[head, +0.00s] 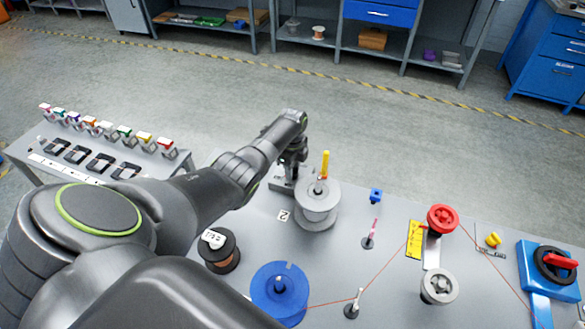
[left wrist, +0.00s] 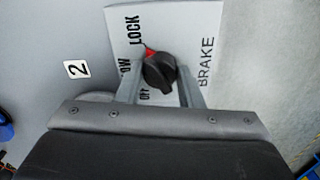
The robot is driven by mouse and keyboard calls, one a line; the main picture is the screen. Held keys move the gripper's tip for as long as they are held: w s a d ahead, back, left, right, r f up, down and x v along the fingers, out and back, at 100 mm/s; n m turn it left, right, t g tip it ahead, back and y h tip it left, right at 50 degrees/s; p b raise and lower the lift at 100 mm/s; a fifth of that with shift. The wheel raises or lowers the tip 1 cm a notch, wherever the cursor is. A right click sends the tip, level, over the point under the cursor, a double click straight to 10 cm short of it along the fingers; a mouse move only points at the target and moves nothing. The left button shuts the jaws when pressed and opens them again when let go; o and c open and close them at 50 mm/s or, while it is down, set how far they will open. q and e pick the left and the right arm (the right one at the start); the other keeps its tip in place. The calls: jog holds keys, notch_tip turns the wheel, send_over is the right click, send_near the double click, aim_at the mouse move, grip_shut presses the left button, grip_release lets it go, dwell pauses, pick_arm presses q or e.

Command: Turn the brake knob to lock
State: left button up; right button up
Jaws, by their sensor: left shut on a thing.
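The brake panel (left wrist: 185,25) is a light grey plate with LOCK, OFF and BRAKE lettering and a partly covered label ending in OW. Its black knob (left wrist: 160,73) has a red pointer that points up and left, near LOCK. My left gripper (left wrist: 158,80) has its two fingers on either side of the knob and is shut on it. In the head view my left gripper (head: 293,168) reaches down onto the panel (head: 279,184), behind the grey spool; the arm and gripper hide the knob there. My right gripper is not in view.
A large grey spool (head: 317,207) with a yellow peg behind it stands close right of the gripper. A dark spool (head: 222,255), blue spool (head: 279,291), red pulley (head: 442,218) and grey pulley (head: 438,287) stand on the table. Orange thread runs across the right side.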

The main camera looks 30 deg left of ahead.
pick_arm(q)
jog(key=shift+w, duration=0.1)
jog(key=o, duration=1)
jog(key=shift+c, duration=0.2)
notch_tip(320, 180, up, 18)
jog(key=shift+f, duration=0.25)
